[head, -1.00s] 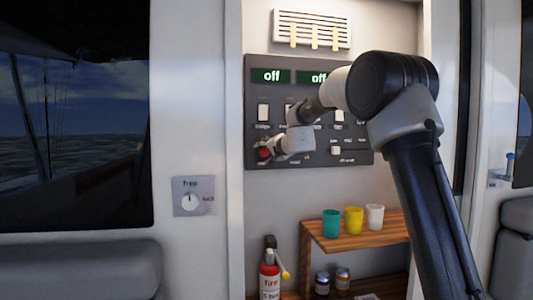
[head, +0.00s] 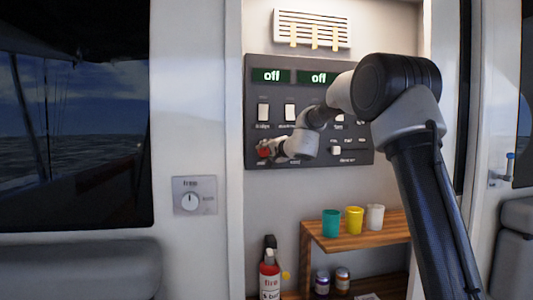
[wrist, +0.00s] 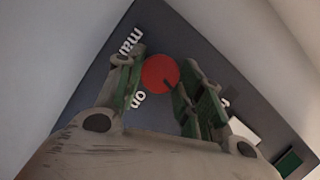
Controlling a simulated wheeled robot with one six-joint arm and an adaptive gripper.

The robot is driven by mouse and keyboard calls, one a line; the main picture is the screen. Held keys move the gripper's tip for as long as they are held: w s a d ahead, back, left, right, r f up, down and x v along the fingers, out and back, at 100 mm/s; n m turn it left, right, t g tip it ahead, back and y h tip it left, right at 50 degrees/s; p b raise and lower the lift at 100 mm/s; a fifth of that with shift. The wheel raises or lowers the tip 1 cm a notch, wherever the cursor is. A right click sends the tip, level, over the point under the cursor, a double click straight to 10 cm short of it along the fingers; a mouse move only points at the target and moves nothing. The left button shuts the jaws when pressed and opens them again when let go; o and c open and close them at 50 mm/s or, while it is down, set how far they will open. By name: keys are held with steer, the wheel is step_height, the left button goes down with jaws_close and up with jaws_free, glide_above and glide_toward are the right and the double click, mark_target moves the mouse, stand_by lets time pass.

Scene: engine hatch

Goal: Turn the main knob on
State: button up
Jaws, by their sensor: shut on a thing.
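The main knob is a round red knob (head: 264,151) at the lower left of the dark control panel (head: 310,160). In the wrist view the red knob (wrist: 158,72) sits between my fingers, with a dark mark on its face towards the lower right. The white words "main" (wrist: 130,40) and "on" (wrist: 139,98) are printed beside it. My gripper (head: 269,150) is at the panel, shut on the knob, one finger on each side. It also shows in the wrist view (wrist: 160,85). The head view hides part of the knob behind the gripper.
Two green displays (head: 272,76) read "off". White switches (head: 263,112) and a slider (head: 336,150) are close to my wrist on the panel. A separate dial (head: 190,202) is on the left wall.

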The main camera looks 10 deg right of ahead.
steer(key=m, duration=0.1)
steer(key=m+y, duration=0.1)
steer(key=m, duration=0.1)
steer(key=shift+d+f+t, duration=0.1)
steer(key=shift+f+t, duration=0.1)
steer(key=shift+t, duration=0.2)
steer(key=m+t, duration=0.1)
steer(key=m, duration=0.3)
steer(key=shift+f, duration=0.15)
steer(key=m, duration=0.2)
steer(key=m+t, duration=0.1)
steer(key=m, duration=0.1)
steer(key=shift+f+t, duration=0.15)
steer(key=shift+t, duration=0.15)
steer(key=shift+m+t+h, duration=0.4)
steer(key=shift+m+t, duration=0.2)
steer(key=shift+m, duration=2)
steer(key=o, duration=1)
steer(key=v, duration=1.2)
steer(key=shift+f, duration=0.1)
